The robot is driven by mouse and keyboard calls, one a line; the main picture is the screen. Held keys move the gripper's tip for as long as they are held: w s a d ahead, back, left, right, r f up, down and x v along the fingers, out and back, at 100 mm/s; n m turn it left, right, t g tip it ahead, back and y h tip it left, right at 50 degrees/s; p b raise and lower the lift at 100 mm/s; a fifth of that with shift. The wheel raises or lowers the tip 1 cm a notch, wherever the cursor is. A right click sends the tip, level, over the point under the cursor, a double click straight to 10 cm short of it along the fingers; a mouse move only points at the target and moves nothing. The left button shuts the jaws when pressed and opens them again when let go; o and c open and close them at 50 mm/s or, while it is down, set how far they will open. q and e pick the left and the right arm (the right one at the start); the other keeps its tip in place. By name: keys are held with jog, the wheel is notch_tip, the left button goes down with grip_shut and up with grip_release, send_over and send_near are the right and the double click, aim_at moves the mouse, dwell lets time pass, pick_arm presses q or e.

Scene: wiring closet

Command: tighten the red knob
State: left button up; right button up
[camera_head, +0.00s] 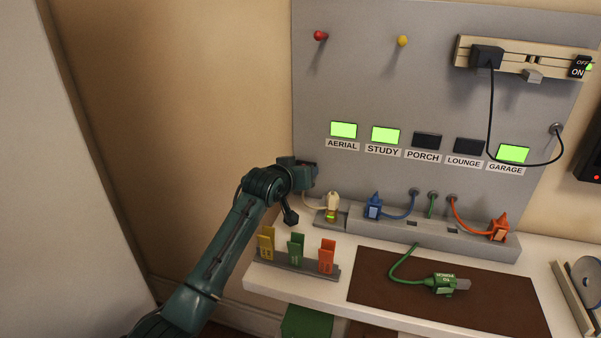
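The red knob (320,36) is a small round ball at the upper left of the grey wall panel (365,85). It stands out from the panel and casts a shadow below it. My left gripper (311,173) is well below the red knob, close to the panel's lower left edge, under the AERIAL label. It is apart from the red knob. Its fingers are small and dark at this angle, so I cannot tell whether they are open or shut. My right gripper is out of view.
A yellow knob (402,41) is right of the red one. A power strip (525,60) with a black plug and cable is upper right. Below are a socket ledge (445,232) with coloured plugs, a tag rack (300,266) and a brown mat (400,303) with a green plug.

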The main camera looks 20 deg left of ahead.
pick_arm(q)
jog(key=shift+w+f, duration=0.1)
jog(key=shift+w, duration=0.25)
jog(key=c, duration=1)
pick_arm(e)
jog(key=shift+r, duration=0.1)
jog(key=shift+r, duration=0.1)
pick_arm(q)
jog(key=shift+d+m+y+p, duration=0.2)
jog(key=shift+m+y+p, duration=0.6)
jog(key=shift+m+p, duration=0.3)
jog(key=shift+d+m+y+p, duration=0.15)
jog(key=shift+m+y+p, duration=0.75)
jog(key=shift+m, duration=0.3)
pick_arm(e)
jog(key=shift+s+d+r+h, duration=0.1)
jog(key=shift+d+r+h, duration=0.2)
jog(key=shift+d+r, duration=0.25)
